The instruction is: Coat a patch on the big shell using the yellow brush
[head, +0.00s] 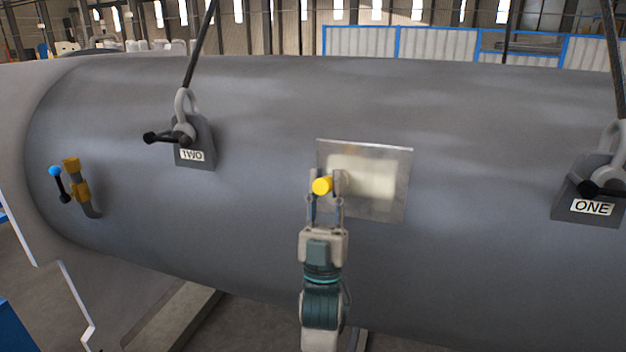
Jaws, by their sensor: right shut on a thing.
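The big shell (270,100) is a large grey cylinder lying across the head view. A square, lighter metal patch (387,205) sits on its side, right of the middle, with a pale cream area over its centre. My right gripper (325,190) is in front of the left part of the patch, shut on the yellow brush (322,186). The brush shows as a round yellow end. Its bristles are hidden, so I cannot tell whether they touch the patch. My left gripper is not in view.
Lifting lugs marked TWO (192,156) and ONE (592,208) carry shackles and slings on the shell. A brass valve (77,185) with a blue-knobbed handle sticks out at left. A blue-framed fence (440,45) stands behind.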

